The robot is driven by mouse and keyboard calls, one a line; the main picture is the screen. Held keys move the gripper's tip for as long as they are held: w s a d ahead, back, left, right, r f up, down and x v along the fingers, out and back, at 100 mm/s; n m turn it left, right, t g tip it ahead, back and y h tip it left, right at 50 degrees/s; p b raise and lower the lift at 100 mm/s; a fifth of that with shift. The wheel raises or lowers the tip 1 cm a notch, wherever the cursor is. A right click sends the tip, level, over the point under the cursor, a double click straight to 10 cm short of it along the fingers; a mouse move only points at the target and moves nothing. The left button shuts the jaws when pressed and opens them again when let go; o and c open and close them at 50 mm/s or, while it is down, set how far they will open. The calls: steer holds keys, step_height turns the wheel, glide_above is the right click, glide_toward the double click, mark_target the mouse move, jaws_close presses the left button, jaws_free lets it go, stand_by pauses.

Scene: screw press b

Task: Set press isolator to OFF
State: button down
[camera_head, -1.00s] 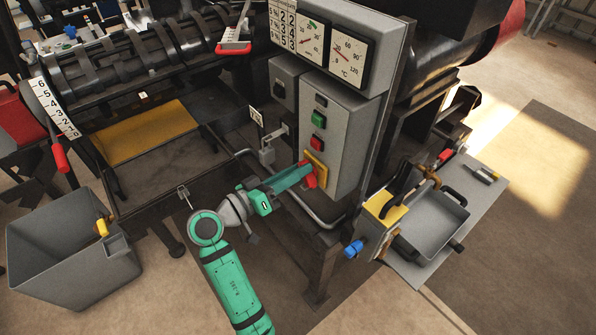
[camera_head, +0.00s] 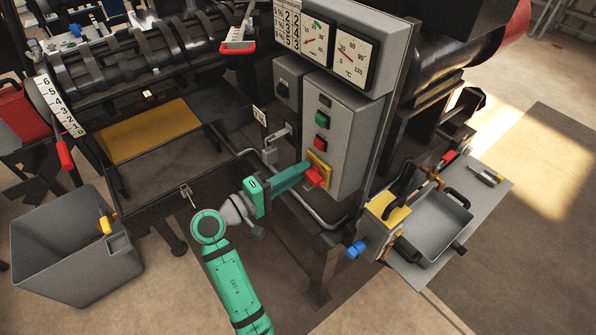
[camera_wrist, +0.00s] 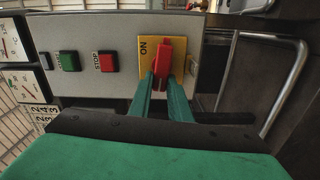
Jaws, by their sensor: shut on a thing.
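The press isolator is a red handle (camera_wrist: 164,58) on a yellow plate (camera_wrist: 149,47), low on the front of the grey control box (camera_head: 340,133). In the wrist view the plate shows the word ON beside the handle; no OFF mark can be read. In the head view the red handle (camera_head: 314,177) sticks out toward my gripper (camera_head: 303,172). My green gripper fingers also show in the wrist view (camera_wrist: 163,92), one on each side of the handle and shut on it. The fingers hide part of the handle's near end.
Above the isolator are a red STOP button (camera_head: 320,143) and a green button (camera_head: 322,121). A grey bent rail (camera_head: 325,219) runs below the box. A bench with a grey tray (camera_head: 437,224) stands at the right. A grey bin (camera_head: 75,250) stands at the left.

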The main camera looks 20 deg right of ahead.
steer(key=shift+d+n, duration=0.1)
steer(key=shift+n, duration=0.5)
steer(key=shift+f, duration=0.1)
steer(key=c, duration=1.6)
jaws_free()
steer(key=shift+c, duration=0.2)
steer(key=v, duration=1.1)
